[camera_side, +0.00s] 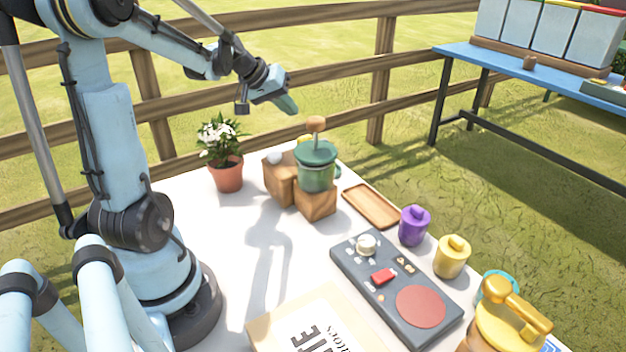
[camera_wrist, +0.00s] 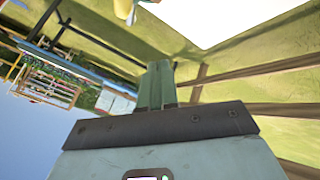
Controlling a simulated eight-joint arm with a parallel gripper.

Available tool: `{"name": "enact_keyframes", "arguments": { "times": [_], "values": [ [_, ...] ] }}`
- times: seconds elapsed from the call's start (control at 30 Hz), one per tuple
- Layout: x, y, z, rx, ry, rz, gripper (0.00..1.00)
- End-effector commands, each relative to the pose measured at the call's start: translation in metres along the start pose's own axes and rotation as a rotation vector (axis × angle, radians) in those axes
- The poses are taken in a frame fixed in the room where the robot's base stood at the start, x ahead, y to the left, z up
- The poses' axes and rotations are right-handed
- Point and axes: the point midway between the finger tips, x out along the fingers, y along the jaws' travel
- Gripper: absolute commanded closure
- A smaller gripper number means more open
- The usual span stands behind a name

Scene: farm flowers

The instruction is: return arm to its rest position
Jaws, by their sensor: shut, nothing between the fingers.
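My gripper (camera_side: 290,105) is raised in the air above the back of the white table (camera_side: 225,285), near the wooden fence. Its fingers are together with nothing between them. It is up and to the left of the green pot with a wooden handle (camera_side: 317,165) and apart from everything on the table. In the wrist view the closed green fingers (camera_wrist: 157,82) point out over grass and fence. The wrist view is tilted, with the sky at the lower left.
A potted white flower (camera_side: 227,172) stands at the table's back left, beside wooden blocks (camera_side: 281,180). A blue table (camera_side: 505,62) stands behind.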

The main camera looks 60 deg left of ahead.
Motion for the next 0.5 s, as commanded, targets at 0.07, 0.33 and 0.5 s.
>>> {"name": "enact_keyframes", "arguments": {
  "times": [0.07, 0.33, 0.5],
  "values": [
    [-0.008, -0.002, -0.004, -0.002, 0.001, 0.000, 1.00],
    [-0.016, -0.004, -0.007, 0.000, 0.000, 0.001, 1.00],
    [-0.016, -0.004, -0.007, 0.000, 0.000, 0.001, 1.00]
  ]
}}
